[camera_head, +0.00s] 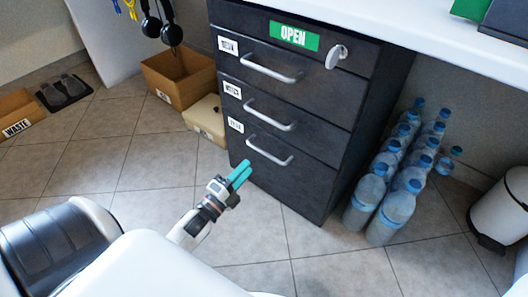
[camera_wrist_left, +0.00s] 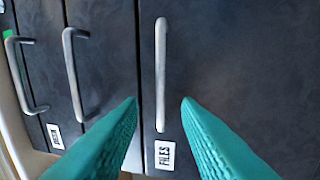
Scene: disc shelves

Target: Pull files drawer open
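The dark cabinet (camera_head: 345,165) has three shut drawers, each with a grey bar handle and a white label. In the left wrist view, the label reading FILES (camera_wrist_left: 164,155) is on the drawer with the nearest handle (camera_wrist_left: 161,75); that is the bottom drawer, whose handle (camera_head: 270,152) also shows in the head view. My left gripper (camera_head: 242,172) has teal fingers and is just in front of the lower left of this drawer. In the left wrist view its open fingers (camera_wrist_left: 158,103) appear on either side of the handle's lower end; contact cannot be seen. My right gripper is out of view.
The upper handles (camera_head: 272,69) and (camera_head: 271,115) project above. A green OPEN sign (camera_head: 294,36) and a key (camera_head: 335,56) are on the top front. Water bottles (camera_head: 395,205) stand to the right, cardboard boxes (camera_head: 180,82) to the left. The tiled floor in front is clear.

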